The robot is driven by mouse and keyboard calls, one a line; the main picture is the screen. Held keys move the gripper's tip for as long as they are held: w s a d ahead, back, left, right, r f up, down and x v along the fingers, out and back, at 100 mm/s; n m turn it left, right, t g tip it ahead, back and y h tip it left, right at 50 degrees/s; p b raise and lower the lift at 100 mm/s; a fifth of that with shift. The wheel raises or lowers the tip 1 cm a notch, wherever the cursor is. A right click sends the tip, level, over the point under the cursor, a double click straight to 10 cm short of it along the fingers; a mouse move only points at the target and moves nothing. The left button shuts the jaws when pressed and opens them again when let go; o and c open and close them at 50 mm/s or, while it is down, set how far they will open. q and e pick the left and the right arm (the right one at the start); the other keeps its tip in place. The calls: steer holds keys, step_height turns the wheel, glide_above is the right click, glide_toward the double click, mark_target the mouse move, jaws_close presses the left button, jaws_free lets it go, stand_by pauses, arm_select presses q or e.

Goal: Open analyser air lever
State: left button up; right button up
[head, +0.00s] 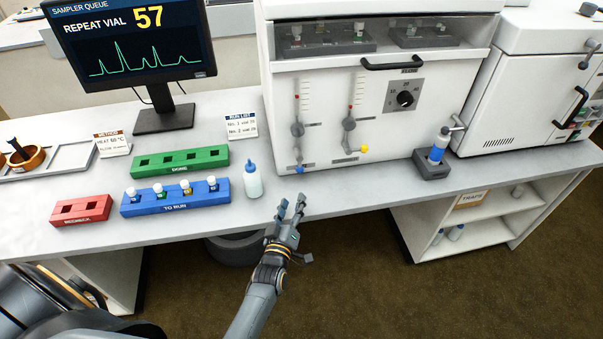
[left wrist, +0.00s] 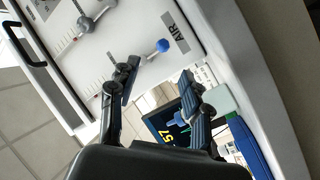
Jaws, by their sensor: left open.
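The air lever (head: 299,168) has a blue knob and sits low on the analyser's white front (head: 330,75), below the left flow tube. It points down in the head view. In the left wrist view the blue knob (left wrist: 162,45) is on a short stem beside the AIR label (left wrist: 187,37). My left gripper (head: 291,208) is open and empty, just in front of the bench edge and below the lever, apart from it. In the left wrist view its two fingers (left wrist: 160,88) are spread, with the knob beyond them. My right gripper is not in view.
A yellow-knobbed lever (head: 364,149) points right beside the air lever. A white bottle (head: 253,181) and the blue TO RUN rack (head: 205,202) with vials stand left of my gripper. The bench front (head: 350,200) is clear.

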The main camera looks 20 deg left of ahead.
mark_target(299, 172)
arm_select(q)
steer(key=w+b, duration=0.2)
steer(key=w, duration=0.1)
steer(key=w+a+b, duration=0.1)
steer(key=w+b, duration=0.1)
steer(key=w, duration=0.2)
steer(key=w+a+b, duration=0.1)
steer(key=w+b, duration=0.1)
steer(key=w, duration=0.2)
steer(key=shift+w+a+f, duration=0.1)
steer(key=shift+a+f, duration=0.05)
steer(key=shift+f, duration=0.1)
steer(key=shift+w+a+r+b, duration=0.1)
steer(key=shift+w+r+b, duration=0.05)
steer(key=shift+w+b, duration=0.5)
steer(key=shift+w, duration=0.1)
steer(key=shift+c, duration=0.2)
jaws_close()
steer(key=shift+a+r+m+p, duration=0.2)
steer(key=shift+r+m+p, duration=0.25)
steer(key=shift+p, duration=0.6)
steer(key=shift+s+a+m+g+p, duration=0.2)
steer(key=shift+m+g+p, duration=0.1)
steer(key=shift+p, duration=0.1)
steer(key=shift+f+m, duration=0.2)
steer(key=shift+m, duration=0.05)
steer(key=shift+f, duration=0.15)
